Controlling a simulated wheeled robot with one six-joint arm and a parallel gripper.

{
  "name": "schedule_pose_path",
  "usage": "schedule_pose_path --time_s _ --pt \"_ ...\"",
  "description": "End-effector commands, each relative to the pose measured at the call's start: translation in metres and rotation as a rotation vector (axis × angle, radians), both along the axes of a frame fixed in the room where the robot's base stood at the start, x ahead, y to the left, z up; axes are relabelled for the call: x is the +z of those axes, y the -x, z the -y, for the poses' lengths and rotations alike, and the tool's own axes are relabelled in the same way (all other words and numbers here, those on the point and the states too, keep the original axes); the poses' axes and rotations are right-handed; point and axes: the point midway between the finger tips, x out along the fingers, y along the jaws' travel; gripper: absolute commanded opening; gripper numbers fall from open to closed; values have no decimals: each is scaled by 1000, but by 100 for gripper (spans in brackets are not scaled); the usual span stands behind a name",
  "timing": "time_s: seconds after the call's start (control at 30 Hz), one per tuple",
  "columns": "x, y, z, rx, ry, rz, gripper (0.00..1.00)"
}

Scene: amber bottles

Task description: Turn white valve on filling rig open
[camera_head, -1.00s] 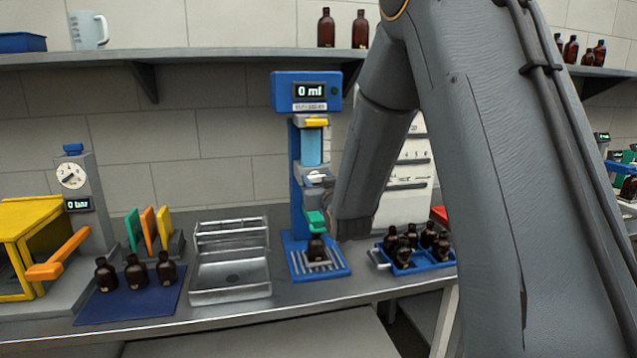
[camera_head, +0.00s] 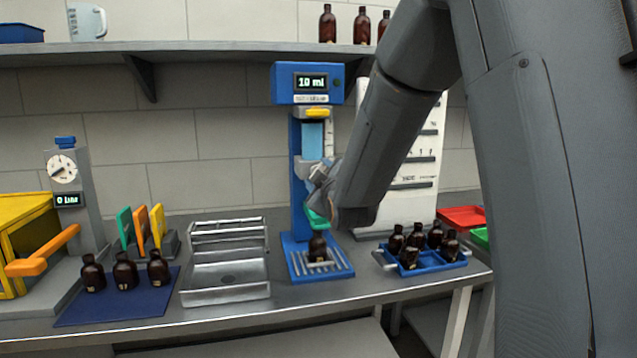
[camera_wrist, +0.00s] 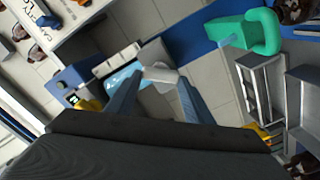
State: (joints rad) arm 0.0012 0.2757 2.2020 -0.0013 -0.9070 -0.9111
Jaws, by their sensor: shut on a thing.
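The blue filling rig (camera_head: 296,85) stands at the back of the bench, its display reading 10 ml. My gripper (camera_head: 318,180) is at the front of its column, seen partly side-on. In the wrist view my gripper (camera_wrist: 158,88) has its two fingers around the white valve (camera_wrist: 160,74), shut on it. In the head view the valve is mostly hidden by my gripper. A green nozzle (camera_head: 315,219) sits below, also seen in the wrist view (camera_wrist: 258,32). A brown bottle (camera_head: 318,246) stands under it on the rig's slotted blue base (camera_head: 332,272).
A blue tray (camera_head: 436,267) of several brown bottles is right of the rig. A metal sink-like tray (camera_head: 227,290) is left. Several bottles stand on a dark blue mat (camera_head: 120,311). A shelf (camera_head: 200,53) runs above. The yellow press with an orange lever (camera_head: 45,250) is far left.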

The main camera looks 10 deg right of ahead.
Motion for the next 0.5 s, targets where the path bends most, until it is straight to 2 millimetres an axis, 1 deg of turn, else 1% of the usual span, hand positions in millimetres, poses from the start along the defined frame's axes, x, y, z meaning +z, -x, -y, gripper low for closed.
schedule_pose_path --time_s 0.3,0.5 --pt "-3 0 -2 1 276 2 24" --pt "-3 0 -2 1 404 2 24"
